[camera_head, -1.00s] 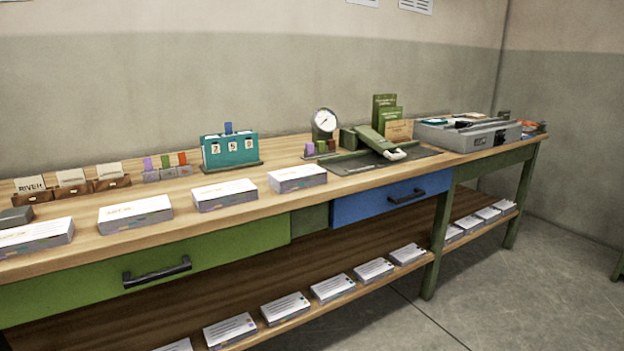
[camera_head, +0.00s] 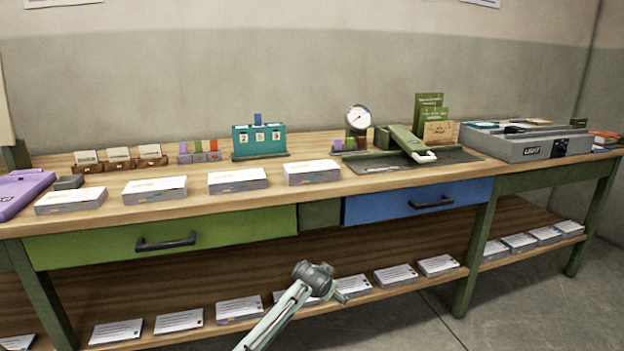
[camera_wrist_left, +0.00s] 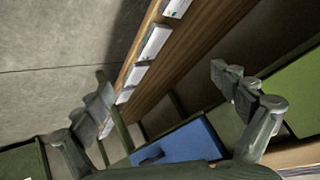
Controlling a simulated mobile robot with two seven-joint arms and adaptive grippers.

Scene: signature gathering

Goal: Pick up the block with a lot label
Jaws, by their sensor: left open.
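Four-sided paper blocks with printed top labels stand in a row along the table's front edge: a far-left block (camera_head: 71,201), a second block (camera_head: 155,189), a third block (camera_head: 238,180) and a right block (camera_head: 312,172). Their print is too small to tell which reads as a lot label. More labelled blocks (camera_head: 178,320) lie on the lower shelf. My left gripper (camera_wrist_left: 162,82) is open and empty in the left wrist view, its fingers wide apart over the shelf side. A grey part of my arm rises in front of the lower shelf in the head view. My right gripper is not in view.
A green drawer (camera_head: 170,236) and a blue drawer (camera_head: 415,199) have protruding handles. Behind the blocks stand a teal number display (camera_head: 259,141), a dial gauge (camera_head: 358,119) and a grey light box (camera_head: 525,145). A purple item (camera_head: 22,188) lies at the left end.

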